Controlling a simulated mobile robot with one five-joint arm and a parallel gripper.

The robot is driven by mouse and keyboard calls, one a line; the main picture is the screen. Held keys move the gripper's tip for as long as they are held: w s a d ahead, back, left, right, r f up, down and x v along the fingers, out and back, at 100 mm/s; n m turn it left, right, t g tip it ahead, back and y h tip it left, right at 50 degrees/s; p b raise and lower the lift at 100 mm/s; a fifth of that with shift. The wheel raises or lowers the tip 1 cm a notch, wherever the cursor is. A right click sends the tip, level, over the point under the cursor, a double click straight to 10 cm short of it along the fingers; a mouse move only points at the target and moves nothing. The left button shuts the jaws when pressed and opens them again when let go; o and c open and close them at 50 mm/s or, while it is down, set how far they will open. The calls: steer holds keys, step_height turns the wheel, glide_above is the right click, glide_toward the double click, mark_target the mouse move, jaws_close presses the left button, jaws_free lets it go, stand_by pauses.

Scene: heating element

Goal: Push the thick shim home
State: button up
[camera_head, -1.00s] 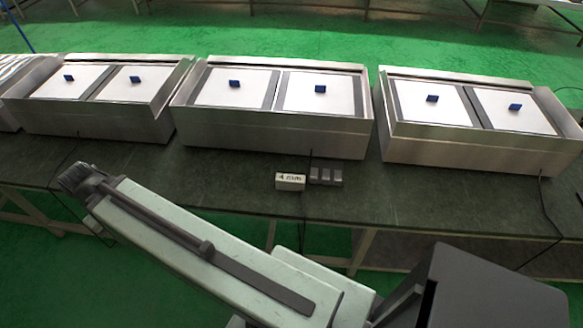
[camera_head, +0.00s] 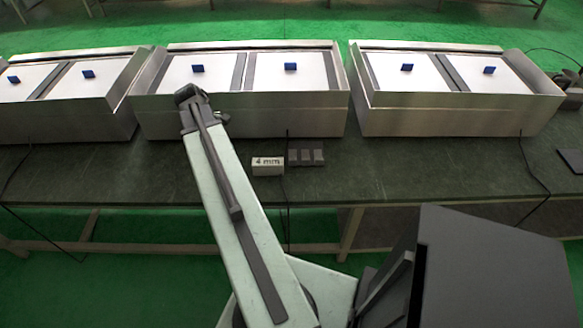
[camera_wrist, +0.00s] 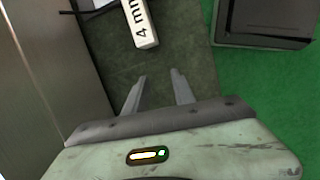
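A pale block marked "4 mm" (camera_head: 268,166) lies on the dark green bench. Beside it on the right is a grey block with several small pieces on it (camera_head: 306,157). I cannot tell which piece is the thick shim, and no shim shows clearly in a slot. In the wrist view the "4 mm" block (camera_wrist: 140,22) lies beyond my fingertips, apart from them. My gripper (camera_wrist: 158,82) is open and empty, pointing down over the bench. In the head view my wrist end is in front of the middle steel unit (camera_head: 240,118); the fingers are hidden there.
More steel units stand to the left (camera_head: 65,125) and right (camera_head: 440,122), with white panels bearing blue knobs. A steel wall (camera_wrist: 50,60) is close on the left in the wrist view. Thin dark cables cross the bench (camera_head: 400,185). The front bench strip is mostly clear.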

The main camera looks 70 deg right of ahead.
steer(key=n+g+b, duration=0.1)
steer(key=g+b, duration=0.1)
glide_toward(293, 160)
steer(key=b+x, duration=0.7)
steer(key=x, duration=0.1)
steer(key=shift+d+f+b, duration=0.1)
steer(key=shift+f+b, duration=0.2)
steer(key=shift+f, duration=0.1)
steer(key=shift+s+r, duration=0.1)
steer(key=shift+r, duration=0.05)
jaws_close()
steer(key=shift+d, duration=0.1)
